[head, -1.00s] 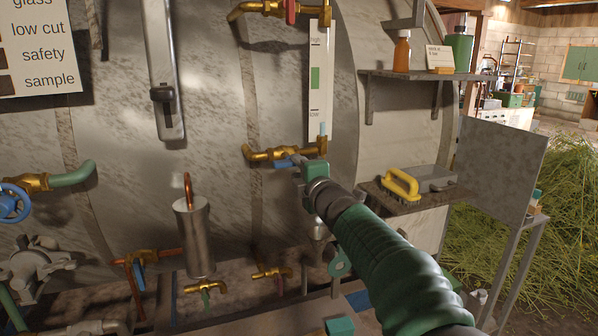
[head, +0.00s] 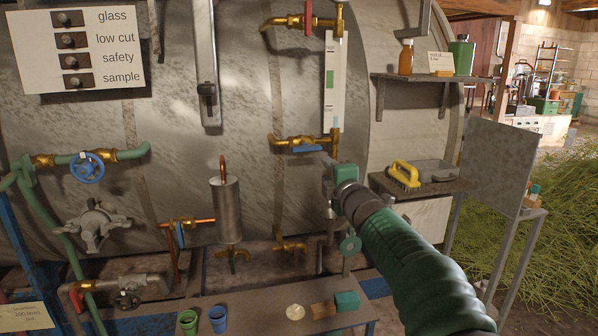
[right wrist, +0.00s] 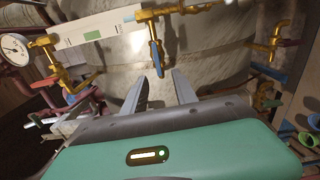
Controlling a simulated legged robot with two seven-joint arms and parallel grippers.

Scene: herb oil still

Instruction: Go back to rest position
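My right gripper (head: 326,166) is in front of the tank, just below and right of the lower brass gauge valve (head: 335,141) with its blue lever (head: 306,149). In the right wrist view its two fingers (right wrist: 157,82) stand apart with nothing between them. The blue lever (right wrist: 156,58) shows beyond the fingertips, apart from them. The brass valve's lever lies roughly level in the head view. My left gripper is not in view.
The tank (head: 260,110) fills the background. A side shelf (head: 420,184) carries a yellow-handled brush (head: 404,173) to the right of my gripper. Below stands a low bench (head: 265,305) with a green cup (head: 188,322), a blue cup (head: 218,318) and small blocks.

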